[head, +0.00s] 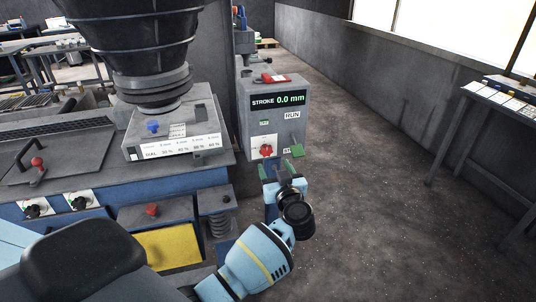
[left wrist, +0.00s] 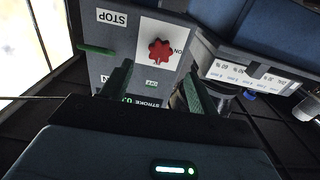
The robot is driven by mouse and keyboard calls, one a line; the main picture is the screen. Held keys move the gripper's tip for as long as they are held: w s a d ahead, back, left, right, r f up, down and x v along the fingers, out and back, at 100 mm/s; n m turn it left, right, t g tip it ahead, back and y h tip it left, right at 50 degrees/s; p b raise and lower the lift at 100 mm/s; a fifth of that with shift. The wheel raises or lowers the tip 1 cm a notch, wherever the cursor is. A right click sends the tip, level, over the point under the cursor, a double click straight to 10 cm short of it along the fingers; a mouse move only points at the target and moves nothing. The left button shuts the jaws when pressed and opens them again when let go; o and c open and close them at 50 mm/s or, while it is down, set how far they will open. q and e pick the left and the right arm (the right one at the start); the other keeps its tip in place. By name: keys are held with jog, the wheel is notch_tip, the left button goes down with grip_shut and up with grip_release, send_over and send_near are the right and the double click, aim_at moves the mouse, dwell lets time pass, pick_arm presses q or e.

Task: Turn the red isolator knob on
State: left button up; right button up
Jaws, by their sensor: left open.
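The red isolator knob (head: 266,150) sits on a white plate on the front of the grey control box (head: 257,100). In the left wrist view the knob (left wrist: 161,53) is a lobed red piece, seen upside down, with "ON" lettering beside it. My left gripper (head: 276,170) is open, just below and in front of the knob in the head view. In the left wrist view its green fingers (left wrist: 156,80) stand apart, one to each side of the knob's line, with nothing between them. I cannot tell the exact gap to the knob. My right gripper is not in view.
The box carries a "STROKE 0.0 mm" display (head: 277,100), a RUN label and a green flap (head: 297,150) right of the knob. Open floor (head: 370,170) lies to the right, with a side table (head: 505,110) beyond.

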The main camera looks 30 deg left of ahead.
aim_at(267, 152)
pick_arm(q)
jog(key=shift+b+x, duration=0.45)
jog(key=shift+x, duration=3)
jog(key=shift+w+a+f, duration=0.1)
jog(key=shift+w+a, duration=0.25)
jog(key=shift+a, duration=0.05)
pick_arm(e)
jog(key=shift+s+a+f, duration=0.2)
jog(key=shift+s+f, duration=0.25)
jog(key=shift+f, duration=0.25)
pick_arm(q)
jog(key=c, duration=0.9)
jog(key=shift+c, duration=0.2)
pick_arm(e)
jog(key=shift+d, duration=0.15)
